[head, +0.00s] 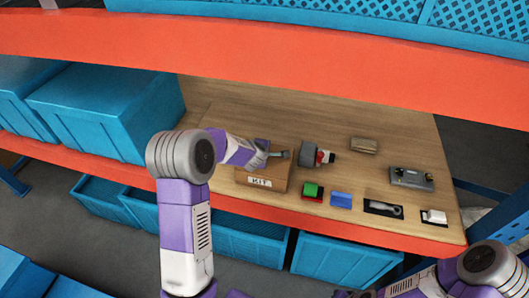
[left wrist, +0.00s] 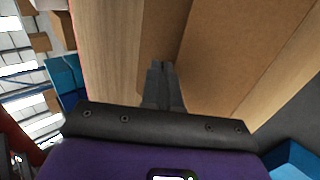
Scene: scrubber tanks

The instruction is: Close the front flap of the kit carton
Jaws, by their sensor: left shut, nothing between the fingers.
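The kit carton (head: 246,178) is a low brown cardboard box with a white KIT label on the side facing me. It sits on the wooden shelf in the head view. My left gripper (head: 284,155) is over the carton's top, with its fingers near the far right part. In the left wrist view the left gripper (left wrist: 160,66) is shut and empty, its fingertips in front of brown cardboard panels (left wrist: 235,50). I cannot tell whether the fingers touch the cardboard. My arm hides part of the carton, and the front flap's exact angle is unclear. My right gripper is not in view.
Right of the carton lie a grey-and-red tool (head: 312,153), a green block (head: 311,190), a blue block (head: 341,200), a brown block (head: 364,145), a grey device (head: 410,178) and a white piece (head: 434,216). An orange beam (head: 300,60) crosses above; blue crates (head: 105,105) stand left.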

